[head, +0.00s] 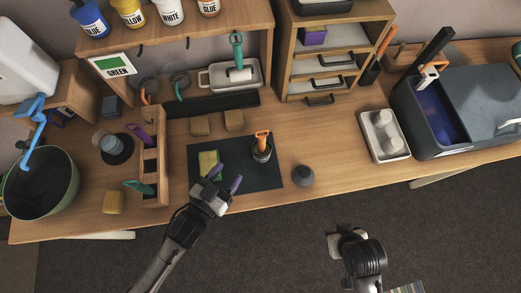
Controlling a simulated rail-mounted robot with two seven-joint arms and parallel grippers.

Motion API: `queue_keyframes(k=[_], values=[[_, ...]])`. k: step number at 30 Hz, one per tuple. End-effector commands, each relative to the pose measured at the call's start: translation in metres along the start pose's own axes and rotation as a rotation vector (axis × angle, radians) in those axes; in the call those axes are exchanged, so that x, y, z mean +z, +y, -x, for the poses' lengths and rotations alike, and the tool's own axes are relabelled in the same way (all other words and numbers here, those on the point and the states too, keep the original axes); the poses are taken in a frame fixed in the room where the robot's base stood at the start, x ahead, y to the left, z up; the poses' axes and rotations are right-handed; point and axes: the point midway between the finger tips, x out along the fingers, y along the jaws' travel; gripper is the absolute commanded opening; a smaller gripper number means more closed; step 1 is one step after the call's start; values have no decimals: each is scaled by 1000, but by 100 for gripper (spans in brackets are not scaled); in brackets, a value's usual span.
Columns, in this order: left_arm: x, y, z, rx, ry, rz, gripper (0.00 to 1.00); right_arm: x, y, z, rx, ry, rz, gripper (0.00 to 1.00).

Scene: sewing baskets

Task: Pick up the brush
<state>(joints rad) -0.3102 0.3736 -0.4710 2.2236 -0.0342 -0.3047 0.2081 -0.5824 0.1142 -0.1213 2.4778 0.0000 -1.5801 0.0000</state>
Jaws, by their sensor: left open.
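An orange-handled tool (262,137), which looks like a brush, stands upright in a small dark cup (262,153) on the dark mat (265,181); its lower end is hidden in the cup. My left gripper (227,177) is open over the front of the mat, its two purple fingers apart with nothing seen between them. It is left of and nearer than the cup. A yellow-green sponge (208,161) lies just behind its left finger. My right arm's end (352,249) is in front of the table, over the floor; its fingers cannot be made out.
A dark round object (303,175) sits right of the mat. A wooden caddy (153,172) with purple and teal handles is at left, beside a green bucket (65,185). A white tray (385,151) and grey sink (435,138) are at right.

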Motion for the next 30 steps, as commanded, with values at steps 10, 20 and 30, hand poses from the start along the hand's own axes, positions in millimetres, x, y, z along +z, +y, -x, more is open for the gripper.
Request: queue_keyframes(k=[10,20,30], values=[[5,10,-23,57,104,-4,54,5,3,-16,9,2,8,43],[0,13,-76,56,102,-4,54,3,3,-13,9,5,8,43],[-3,15,-96,57,102,-4,54,3,2,-12,5,5,3,43]])
